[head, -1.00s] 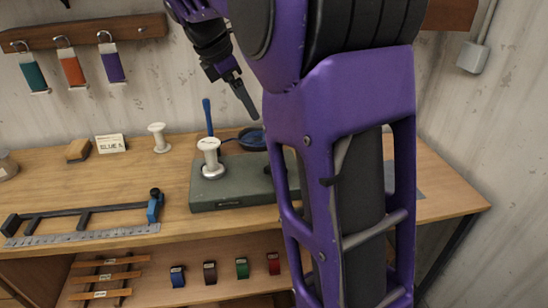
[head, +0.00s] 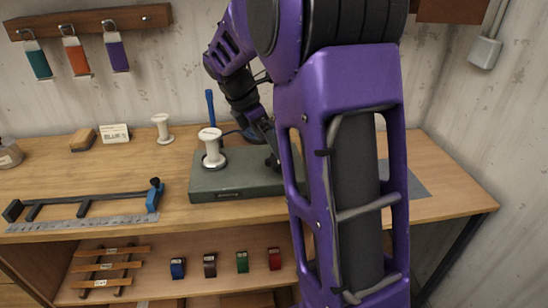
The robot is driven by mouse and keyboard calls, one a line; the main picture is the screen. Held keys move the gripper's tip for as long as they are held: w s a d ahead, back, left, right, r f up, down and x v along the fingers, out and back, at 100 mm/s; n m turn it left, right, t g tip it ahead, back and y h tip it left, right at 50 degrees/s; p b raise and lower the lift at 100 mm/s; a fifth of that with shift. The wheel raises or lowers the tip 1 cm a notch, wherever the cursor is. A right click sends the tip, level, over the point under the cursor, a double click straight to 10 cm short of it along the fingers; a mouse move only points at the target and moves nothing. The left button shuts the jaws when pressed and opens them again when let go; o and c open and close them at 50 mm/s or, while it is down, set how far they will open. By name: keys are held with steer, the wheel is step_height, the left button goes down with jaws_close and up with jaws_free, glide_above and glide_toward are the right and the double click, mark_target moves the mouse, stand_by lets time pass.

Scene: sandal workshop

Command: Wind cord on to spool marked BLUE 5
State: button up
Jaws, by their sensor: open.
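A white spool (head: 212,150) stands upright on the grey-green winder base (head: 235,190) on the bench. A second white spool (head: 162,130) stands behind it to the left, beside a small card (head: 115,133) that seems to begin with BLUE; its last character is too small to read. No marking is legible on either spool. A blue upright handle (head: 210,107) rises behind the base. My gripper (head: 268,140) points down over the right part of the base, right of the front spool. It is open; its fingertips are partly hidden by my arm. The blue cord coil is mostly hidden behind my gripper.
A clamp bar (head: 85,205) and metal ruler (head: 80,226) lie at the bench's left front. A brush or block (head: 83,140) is at the back left. Coloured tags hang from a wall rack (head: 90,22). Several small coloured bands sit on the shelf below.

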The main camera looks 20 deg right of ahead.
mark_target(274, 159)
steer(key=x, duration=0.5)
steer(key=shift+d+f+b, duration=0.15)
steer(key=shift+f+b, duration=0.15)
steer(key=shift+f, duration=0.05)
steer(key=c, duration=1.2)
steer(key=shift+r, duration=0.1)
